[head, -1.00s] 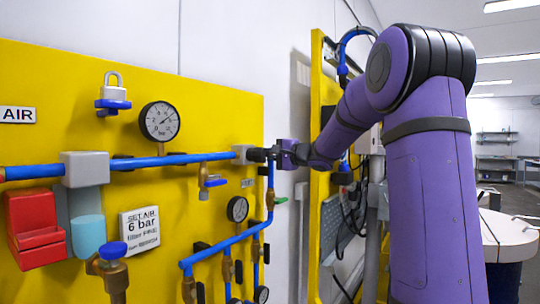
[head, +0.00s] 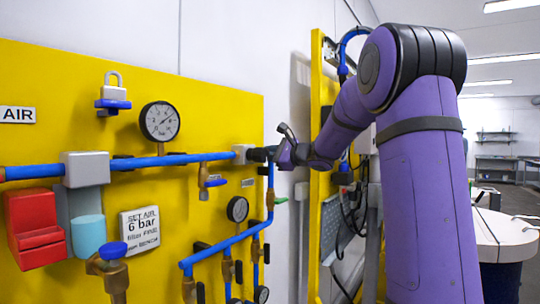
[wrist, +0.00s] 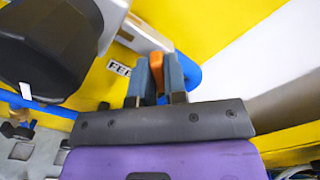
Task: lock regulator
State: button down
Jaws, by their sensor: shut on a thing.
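A grey regulator body (head: 241,154) sits at the right end of the upper blue pipe on the yellow panel, with a dark part (head: 257,154) projecting from its right. My gripper (head: 270,154) is at that dark part. In the wrist view my gripper (wrist: 156,76) is shut on a small orange piece (wrist: 156,68) held between its two grey-blue fingers. What the orange piece is fixed to is hidden. A large black rounded part (wrist: 40,55) fills the upper left there. A padlock (head: 113,84) hangs on a blue holder (head: 113,104) at the panel's upper left.
A round gauge (head: 160,121) stands above the pipe. A blue-handled valve (head: 215,182) hangs below it. A label (wrist: 119,68) shows beside the fingers. A second yellow panel (head: 318,100) with cables stands close to my arm. A red holder (head: 36,230) is at lower left.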

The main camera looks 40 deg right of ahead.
jog(key=m, duration=0.5)
jog(key=shift+m, duration=0.3)
jog(key=shift+f+m, duration=0.1)
jog(key=shift+m, duration=2)
jog(key=c, duration=1.2)
grip_release()
jog(key=shift+o, duration=0.2)
jog(key=v, duration=1)
jog(key=shift+s, duration=0.4)
jog(key=shift+d, duration=0.15)
